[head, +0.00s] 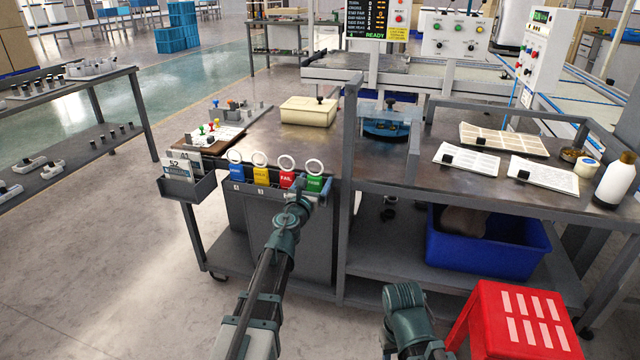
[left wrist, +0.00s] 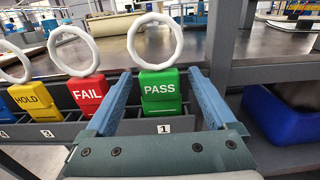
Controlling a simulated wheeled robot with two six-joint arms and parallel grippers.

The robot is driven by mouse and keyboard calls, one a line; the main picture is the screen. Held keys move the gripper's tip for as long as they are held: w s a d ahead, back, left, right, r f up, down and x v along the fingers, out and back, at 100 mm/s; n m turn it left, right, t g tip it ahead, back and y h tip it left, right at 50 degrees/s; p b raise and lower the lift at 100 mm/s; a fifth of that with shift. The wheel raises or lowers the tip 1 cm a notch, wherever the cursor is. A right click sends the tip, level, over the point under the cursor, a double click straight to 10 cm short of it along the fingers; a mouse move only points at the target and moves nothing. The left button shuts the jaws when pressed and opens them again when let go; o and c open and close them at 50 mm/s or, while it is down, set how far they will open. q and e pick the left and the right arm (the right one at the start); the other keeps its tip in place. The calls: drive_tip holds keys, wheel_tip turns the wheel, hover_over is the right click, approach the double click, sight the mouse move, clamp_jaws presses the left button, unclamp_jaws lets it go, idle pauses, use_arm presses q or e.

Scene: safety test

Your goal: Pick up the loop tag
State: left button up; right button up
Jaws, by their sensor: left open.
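Loop tags with white rings stand in a grey rack (left wrist: 60,132) on the bench front. The green PASS tag (left wrist: 159,92) is at the rack's right end, over the label 1; it also shows in the head view (head: 316,183). Beside it are the red FAIL tag (left wrist: 88,95), the yellow HOLD tag (left wrist: 33,97) and a blue tag (head: 236,172). My left gripper (left wrist: 161,80) is open, with its blue fingers on either side of the green PASS tag, below its ring. I cannot tell whether either finger touches it. My right gripper is not in view.
The bench top (head: 270,140) holds a cream box (head: 308,111) behind the rack. A grey upright (head: 347,200) stands close right of the rack. A card holder (head: 187,187) hangs at left. A blue bin (head: 487,250) and a red stool (head: 517,325) are at right.

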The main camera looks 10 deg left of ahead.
use_arm(q)
clamp_jaws()
idle(0.4)
drive_tip(key=shift+r, duration=0.1)
